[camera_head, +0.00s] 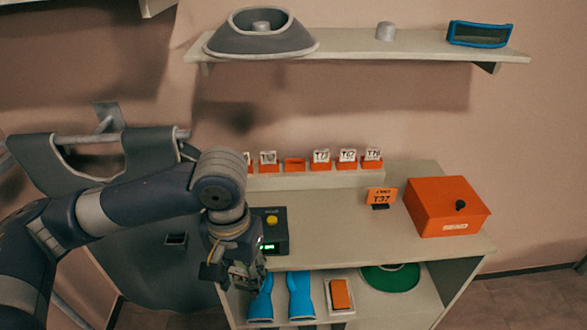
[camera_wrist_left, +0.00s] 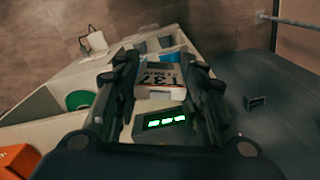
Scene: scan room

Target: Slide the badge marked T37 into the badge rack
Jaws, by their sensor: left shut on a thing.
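The badge marked T37 (camera_wrist_left: 158,80) is white with dark lettering and sits between the fingers of my left gripper (camera_wrist_left: 165,85) in the left wrist view. In the head view my left gripper (camera_head: 245,278) hangs at the front left of the counter, below the reader, and hides the badge. The badge rack (camera_head: 294,165) is a row of orange holders on a raised ledge at the back. Several holders carry white badges; the one pointed at looks empty. The left end of the row is partly hidden by my arm. My right gripper is not in view.
A dark reader (camera_head: 270,234) with a yellow button and green display stands left on the counter. An orange T37 sign (camera_head: 381,196) and an orange box (camera_head: 447,206) stand right. Blue gloves (camera_head: 300,295) lie on the lower shelf. A wall shelf (camera_head: 350,43) hangs above.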

